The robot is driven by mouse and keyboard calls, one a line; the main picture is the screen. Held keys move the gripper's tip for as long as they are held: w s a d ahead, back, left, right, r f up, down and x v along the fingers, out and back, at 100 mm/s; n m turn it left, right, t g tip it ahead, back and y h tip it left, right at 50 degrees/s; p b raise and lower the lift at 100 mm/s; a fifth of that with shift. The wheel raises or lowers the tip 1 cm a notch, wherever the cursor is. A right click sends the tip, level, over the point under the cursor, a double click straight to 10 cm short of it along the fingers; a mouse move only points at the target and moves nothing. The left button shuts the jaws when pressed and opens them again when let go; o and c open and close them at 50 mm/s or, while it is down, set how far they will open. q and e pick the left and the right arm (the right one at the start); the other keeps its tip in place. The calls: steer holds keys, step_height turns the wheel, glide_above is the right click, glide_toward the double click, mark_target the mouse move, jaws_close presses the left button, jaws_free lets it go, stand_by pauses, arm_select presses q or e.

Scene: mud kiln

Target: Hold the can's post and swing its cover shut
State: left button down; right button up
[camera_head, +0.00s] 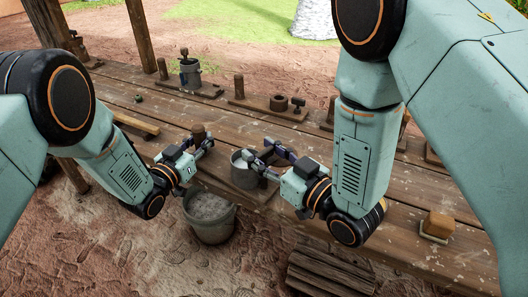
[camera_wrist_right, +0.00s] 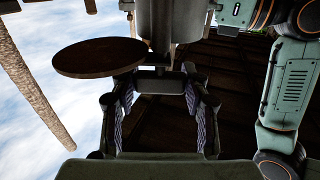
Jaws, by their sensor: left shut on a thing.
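The can (camera_head: 242,172) is a grey metal vessel standing on the wooden bench, with its mouth uncovered and pale inside. A brown post (camera_head: 198,131) stands up to its left. My left gripper (camera_head: 203,146) is shut on this post. My right gripper (camera_head: 265,157) is open beside the can's right rim. In the right wrist view the can (camera_wrist_right: 172,20) is at the top, beyond the open fingers (camera_wrist_right: 160,90). A round brown disc (camera_wrist_right: 98,58), seemingly the cover, lies out to the left of the can there. I cannot make out the cover in the head view.
A grey bucket (camera_head: 209,216) is in front of the bench. Another can (camera_head: 190,74), a short post (camera_head: 239,87) and small fittings stand along the back. A yellowish block (camera_head: 438,225) is at the right, and dark planks (camera_head: 330,272) lie in front.

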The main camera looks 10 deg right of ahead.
jaws_close()
steer(key=shift+w+n+g+y, duration=0.1)
steer(key=shift+n+g+y, duration=0.45)
steer(key=shift+y, duration=0.25)
steer(key=n+g+y, duration=0.2)
steer(key=g, duration=0.1)
steer(key=shift+n+y, duration=0.25)
steer(key=shift+y, duration=0.05)
steer(key=n+g+y, duration=0.1)
steer(key=n+g, duration=0.1)
steer(key=g, duration=0.1)
steer(key=n+g+y, duration=0.2)
steer(key=g, duration=0.1)
steer(key=n+g, duration=0.4)
steer(key=g, duration=0.2)
steer(key=shift+n+g+y, duration=0.35)
steer(key=shift+n+y, duration=0.05)
steer(key=shift+n+g+h, duration=0.45)
steer(key=shift+n+g, duration=0.55)
steer(key=shift+g, duration=0.5)
steer(key=shift+n+g+h, duration=0.45)
steer(key=shift+n+g, duration=0.55)
steer(key=shift+g, duration=0.8)
steer(key=o, duration=0.7)
jaws_free()
